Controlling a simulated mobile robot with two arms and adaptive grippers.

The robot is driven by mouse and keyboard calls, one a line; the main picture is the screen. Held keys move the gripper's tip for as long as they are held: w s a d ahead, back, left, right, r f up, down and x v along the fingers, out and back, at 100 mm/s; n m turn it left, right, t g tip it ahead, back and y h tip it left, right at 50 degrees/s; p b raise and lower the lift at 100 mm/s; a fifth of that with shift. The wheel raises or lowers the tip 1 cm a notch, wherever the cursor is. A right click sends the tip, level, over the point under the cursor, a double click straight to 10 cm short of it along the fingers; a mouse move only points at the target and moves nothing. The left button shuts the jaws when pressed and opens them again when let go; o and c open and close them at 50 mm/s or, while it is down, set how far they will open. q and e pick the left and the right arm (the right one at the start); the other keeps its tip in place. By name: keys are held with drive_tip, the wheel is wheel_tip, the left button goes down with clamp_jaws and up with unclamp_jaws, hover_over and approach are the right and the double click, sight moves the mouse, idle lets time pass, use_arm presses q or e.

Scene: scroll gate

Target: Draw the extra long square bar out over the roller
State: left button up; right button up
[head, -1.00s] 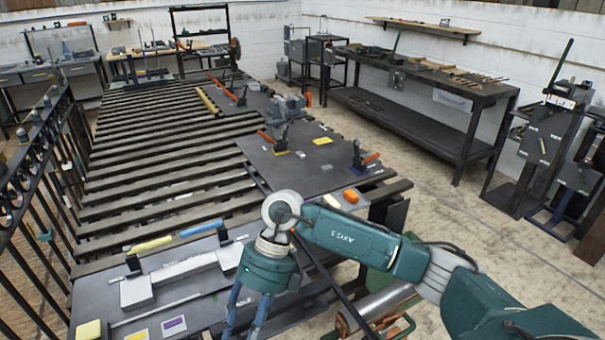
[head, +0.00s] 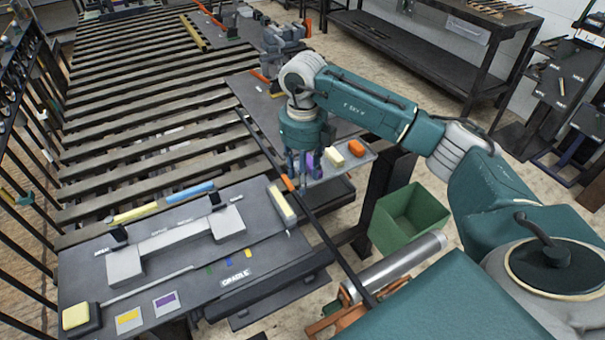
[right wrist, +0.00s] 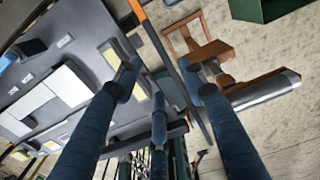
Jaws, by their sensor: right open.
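The extra long square bar (head: 320,233) is dark and thin, with an orange band (head: 288,183) partway along. It slants from beside the slatted rack down past the table's right edge. The silver roller (head: 395,266) sits in an orange stand low at the bottom right. The bar's near end overlaps the roller's left end in the picture; I cannot tell whether they touch. My right gripper (head: 299,186) is open by the orange band. In the right wrist view the bar (right wrist: 165,50) runs between its fingers (right wrist: 163,76). My left gripper is not in view.
A grey table with a pale cradle block (head: 180,240) and labelled patches is at left. A green bin (head: 408,215) stands beyond the roller. A small tray (head: 343,163) with coloured blocks is right of the gripper. The slatted rack (head: 130,130) fills the back left.

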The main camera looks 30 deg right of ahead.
sight(303, 207)
wheel_tip(303, 207, down, 9)
drive_tip(key=p, duration=0.3)
drive_tip(key=shift+s+a+f, duration=0.1)
drive_tip(key=shift+f, duration=0.75)
drive_tip(key=shift+c, duration=0.2)
clamp_jaws()
